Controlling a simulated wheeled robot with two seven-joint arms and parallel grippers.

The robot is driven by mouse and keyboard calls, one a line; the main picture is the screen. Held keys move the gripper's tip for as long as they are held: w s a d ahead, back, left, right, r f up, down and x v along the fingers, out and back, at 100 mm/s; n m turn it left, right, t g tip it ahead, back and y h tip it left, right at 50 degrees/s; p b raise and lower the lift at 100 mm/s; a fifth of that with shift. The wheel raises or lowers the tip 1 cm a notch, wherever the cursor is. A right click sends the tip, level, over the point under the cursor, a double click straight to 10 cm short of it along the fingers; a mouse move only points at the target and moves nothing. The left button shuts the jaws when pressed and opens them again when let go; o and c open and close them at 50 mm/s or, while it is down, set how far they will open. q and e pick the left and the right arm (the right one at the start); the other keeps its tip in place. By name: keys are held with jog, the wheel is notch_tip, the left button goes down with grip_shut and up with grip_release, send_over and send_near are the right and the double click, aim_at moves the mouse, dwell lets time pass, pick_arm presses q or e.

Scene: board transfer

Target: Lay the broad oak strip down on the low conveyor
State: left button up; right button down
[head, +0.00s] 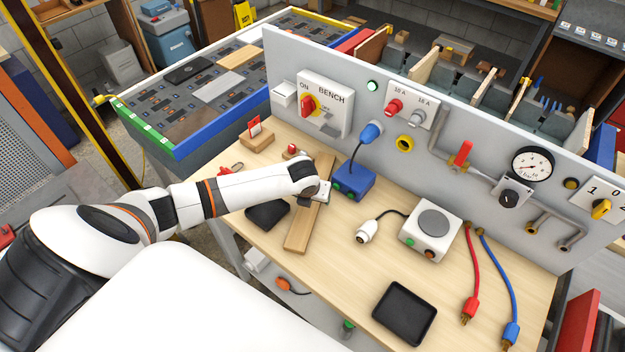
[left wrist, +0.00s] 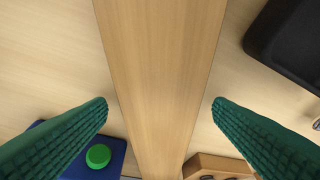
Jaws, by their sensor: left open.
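The broad oak strip (head: 299,236) lies flat on the bench top, its near end clear and its middle partly hidden by my left gripper (head: 314,196). In the left wrist view, the strip (left wrist: 158,60) runs lengthwise between the two green fingers of my left gripper (left wrist: 162,102). The fingers are open, one on each side, with a gap to each edge of the strip. The low conveyor (head: 178,117) appears to be the dark, patterned bed with green and blue sides at back left. A dark plate, a grey plate and a wooden piece lie on it. My right gripper is out of view.
A blue box (head: 354,181) with a green button stands right of the strip. A black tray (head: 267,214) lies to its left. An upright grey panel (head: 440,150) closes the bench's back. A white box (head: 430,230) and another black tray (head: 404,312) are further right.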

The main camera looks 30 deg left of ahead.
pick_arm(q)
jog(key=c, duration=1.3)
jog(key=shift+s+r+b, duration=0.15)
jog(key=shift+r+b, duration=0.15)
jog(key=shift+b, duration=0.25)
notch_tip(320, 180, up, 6)
jog(key=shift+f+b, duration=0.1)
jog(key=shift+b, duration=0.65)
jog(key=shift+s+a+r+b, duration=0.2)
jog(key=shift+s+b, duration=0.6)
jog(key=shift+s, duration=2.45)
jog(key=shift+s+a+f+b, duration=0.1)
jog(key=shift+s+a+b, duration=0.45)
jog(key=shift+s, duration=2.75)
jog(key=shift+s+a+r+b, duration=0.15)
jog(key=shift+s+b, duration=0.85)
jog(key=shift+s, duration=2.25)
